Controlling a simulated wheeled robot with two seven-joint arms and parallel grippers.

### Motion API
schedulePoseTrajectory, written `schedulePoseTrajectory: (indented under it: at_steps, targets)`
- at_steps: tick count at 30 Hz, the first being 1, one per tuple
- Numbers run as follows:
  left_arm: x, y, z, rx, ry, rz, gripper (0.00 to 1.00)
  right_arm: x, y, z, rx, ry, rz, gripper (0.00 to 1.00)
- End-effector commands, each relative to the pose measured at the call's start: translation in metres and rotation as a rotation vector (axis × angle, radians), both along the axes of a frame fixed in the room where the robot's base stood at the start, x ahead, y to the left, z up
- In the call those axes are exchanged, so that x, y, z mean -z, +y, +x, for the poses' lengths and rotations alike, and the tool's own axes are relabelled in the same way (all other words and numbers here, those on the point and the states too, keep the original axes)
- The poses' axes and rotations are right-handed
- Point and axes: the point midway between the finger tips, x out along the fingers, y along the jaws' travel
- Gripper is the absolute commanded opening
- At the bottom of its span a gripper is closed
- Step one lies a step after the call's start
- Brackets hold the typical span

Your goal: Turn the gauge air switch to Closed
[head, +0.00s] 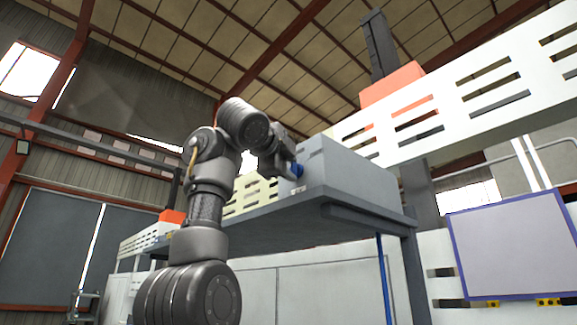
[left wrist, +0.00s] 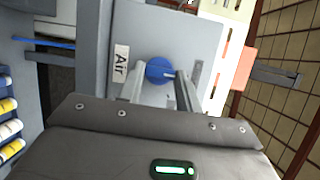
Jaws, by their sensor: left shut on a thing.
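The gauge air switch is a round blue knob (left wrist: 160,70) on the face of a grey box (left wrist: 196,38), beside a white label reading "Air" (left wrist: 120,63). In the head view the knob (head: 297,170) shows as a small blue patch on the left end of the grey box (head: 345,165). My left gripper (left wrist: 158,84) is shut on the knob, one finger on each side of it; in the head view it reaches the box from the left (head: 283,165). A pale line shows on the knob between the fingers; its setting is not readable. My right gripper is not in view.
The box stands on a grey shelf (head: 300,215) high up. Behind it runs a white slotted gantry beam (head: 440,112) with an orange block (head: 392,84). A blue pipe (head: 383,275) hangs below the shelf. A purple-edged panel (head: 512,245) stands at the right.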

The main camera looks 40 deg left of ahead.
Motion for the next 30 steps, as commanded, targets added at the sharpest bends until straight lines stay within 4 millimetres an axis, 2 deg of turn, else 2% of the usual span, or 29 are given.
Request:
schedulePoseTrajectory:
  at_steps: [19, 20, 24, 30]
  targets:
    - [-0.0002, 0.0002, 0.0003, 0.0, 0.005, -0.052, 0.12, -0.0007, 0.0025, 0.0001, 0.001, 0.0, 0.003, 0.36]
    - [-0.0002, 0.0002, 0.0003, 0.0, 0.005, -0.052, 0.37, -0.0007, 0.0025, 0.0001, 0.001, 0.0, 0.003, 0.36]
    - [-0.0002, 0.0002, 0.0003, 0.0, 0.004, -0.051, 0.55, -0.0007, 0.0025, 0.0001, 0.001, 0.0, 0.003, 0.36]
    - [-0.0003, 0.0002, 0.0001, 0.0, 0.004, -0.05, 0.56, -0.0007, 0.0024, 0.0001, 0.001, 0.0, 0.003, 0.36]
